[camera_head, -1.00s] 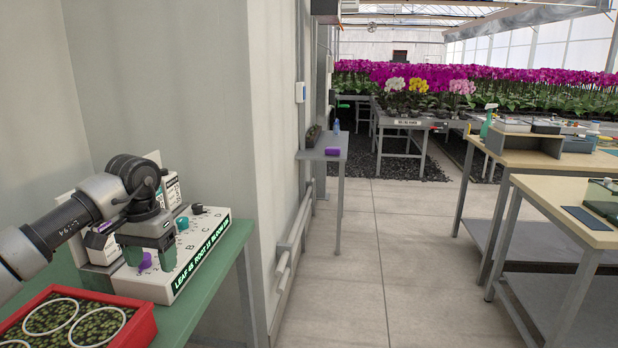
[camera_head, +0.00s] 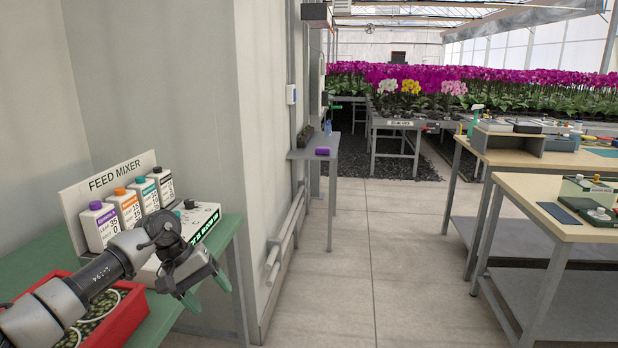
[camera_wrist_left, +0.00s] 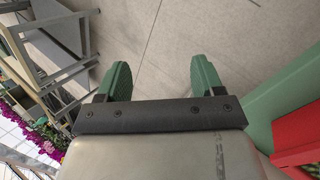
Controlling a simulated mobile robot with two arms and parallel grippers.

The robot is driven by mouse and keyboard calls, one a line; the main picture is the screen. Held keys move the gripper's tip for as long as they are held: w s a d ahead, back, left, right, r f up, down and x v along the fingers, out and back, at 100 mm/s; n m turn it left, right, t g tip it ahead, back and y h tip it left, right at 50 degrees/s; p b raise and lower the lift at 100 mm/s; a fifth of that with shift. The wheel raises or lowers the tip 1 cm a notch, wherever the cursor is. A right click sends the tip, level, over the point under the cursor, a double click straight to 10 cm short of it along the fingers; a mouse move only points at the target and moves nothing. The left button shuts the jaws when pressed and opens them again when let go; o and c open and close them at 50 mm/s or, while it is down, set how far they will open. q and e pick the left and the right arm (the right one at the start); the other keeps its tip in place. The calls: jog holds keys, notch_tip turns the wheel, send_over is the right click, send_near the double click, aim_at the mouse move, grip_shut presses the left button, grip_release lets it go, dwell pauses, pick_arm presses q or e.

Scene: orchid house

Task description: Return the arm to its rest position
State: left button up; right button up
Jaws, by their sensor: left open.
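My left gripper (camera_head: 207,288) is open, with nothing between its green fingers. In the head view it hangs in front of the feed mixer's white control box (camera_head: 203,222), by the right edge of the green table (camera_head: 226,240). My left arm (camera_head: 85,285) reaches in from the lower left and hides part of the box and the red tray. In the left wrist view the open fingers (camera_wrist_left: 162,80) show over bare floor. My right gripper is not in view.
A "FEED MIXER" sign (camera_head: 115,172) and several bottles (camera_head: 128,205) stand behind my arm. A red tray (camera_head: 125,318) sits on the green table, also at the right of the wrist view (camera_wrist_left: 297,138). Clear floor (camera_head: 400,260) lies right, before wooden-topped benches (camera_head: 560,195).

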pick_arm(q)
jog(key=d+f+n+t+h+p, duration=0.1)
jog(key=d+f+n+t+h, duration=0.25)
jog(key=f+n, duration=0.55)
jog(key=d+f+n+t+h+p, duration=0.25)
jog(key=d+f+n+h, duration=0.3)
jog(key=n, duration=0.65)
jog(key=s+a+f+n+t+y+p, duration=0.1)
jog(key=s+a+f+n+t+y, duration=0.15)
jog(key=s+f+n, duration=0.45)
jog(key=s+a+f+n+t+y, duration=0.1)
jog(key=s+a+f+n+y, duration=0.25)
jog(key=f+n, duration=0.75)
jog(key=s+a+f+n+t+y+p, duration=0.1)
jog(key=s+a+f+n+t+y, duration=0.2)
jog(key=f+n, duration=0.55)
jog(key=s+a+f+n+g+y, duration=0.1)
jog(key=s+n, duration=0.5)
jog(key=s, duration=0.7)
jog(key=s+a+f+n+g+y+p, duration=0.1)
jog(key=s+f+n+g+y, duration=0.2)
jog(key=s, duration=1.1)
jog(key=s+a+f+n+g+y, duration=0.1)
jog(key=s+f+n+g+y, duration=0.1)
jog(key=s+f+n+g, duration=0.5)
jog(key=s+f+n, duration=0.1)
jog(key=s+n, duration=0.1)
jog(key=s, duration=0.4)
jog(key=shift+s+f, duration=0.2)
jog(key=shift+f, duration=0.1)
